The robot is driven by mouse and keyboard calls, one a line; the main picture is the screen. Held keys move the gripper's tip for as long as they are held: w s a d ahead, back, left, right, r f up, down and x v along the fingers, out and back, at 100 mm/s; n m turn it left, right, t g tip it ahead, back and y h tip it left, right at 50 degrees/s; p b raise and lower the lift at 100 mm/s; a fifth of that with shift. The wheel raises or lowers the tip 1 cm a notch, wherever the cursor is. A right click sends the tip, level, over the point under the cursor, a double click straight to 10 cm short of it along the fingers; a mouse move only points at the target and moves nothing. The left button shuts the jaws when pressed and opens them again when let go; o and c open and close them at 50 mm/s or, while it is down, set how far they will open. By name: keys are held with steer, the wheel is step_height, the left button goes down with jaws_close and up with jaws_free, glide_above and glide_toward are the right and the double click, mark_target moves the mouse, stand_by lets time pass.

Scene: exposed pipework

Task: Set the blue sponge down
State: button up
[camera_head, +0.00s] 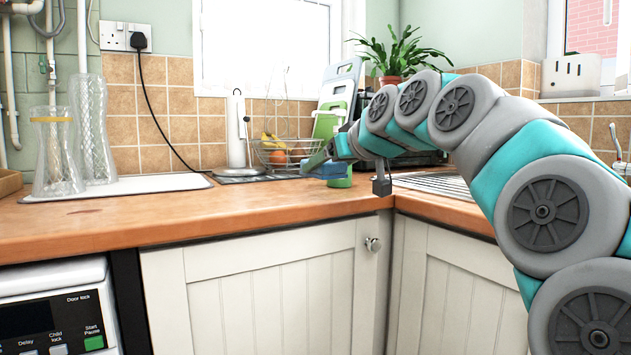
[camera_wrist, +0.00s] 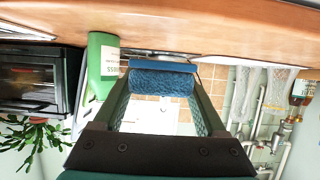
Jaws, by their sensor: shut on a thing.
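The blue sponge (camera_wrist: 162,83) is held crosswise between the two fingers of my gripper (camera_wrist: 162,78) in the wrist view. Its face is textured and one long edge is a smoother, lighter blue. In the head view the sponge (camera_head: 327,171) shows small, at the tip of my gripper (camera_head: 324,162), in front of the back corner of the wooden counter (camera_head: 150,217). My gripper is shut on the sponge. The wrist view is turned over, with the counter (camera_wrist: 220,30) along the top. The head view does not show clearly whether the sponge touches the counter.
A green labelled container (camera_wrist: 103,65) is close beside my gripper; part of it (camera_head: 341,180) shows behind the sponge. A wire fruit basket (camera_head: 283,154) and a paper towel stand (camera_head: 236,132) are to the left. Glass vases (camera_head: 58,155) stand far left. The front left counter is clear.

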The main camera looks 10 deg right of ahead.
glide_above(313, 191)
steer(key=shift+w+f, duration=0.25)
steer(key=shift+f, duration=0.3)
steer(key=shift+f, duration=1.75)
steer(key=shift+f, duration=0.15)
steer(key=o, duration=1.2)
steer(key=shift+o, duration=0.2)
steer(key=shift+s+r, duration=0.1)
steer(key=shift+r, duration=0.1)
steer(key=v, duration=1.1)
steer(key=shift+s+d+r, duration=0.15)
steer(key=shift+s+r, duration=0.05)
steer(key=shift+s, duration=0.15)
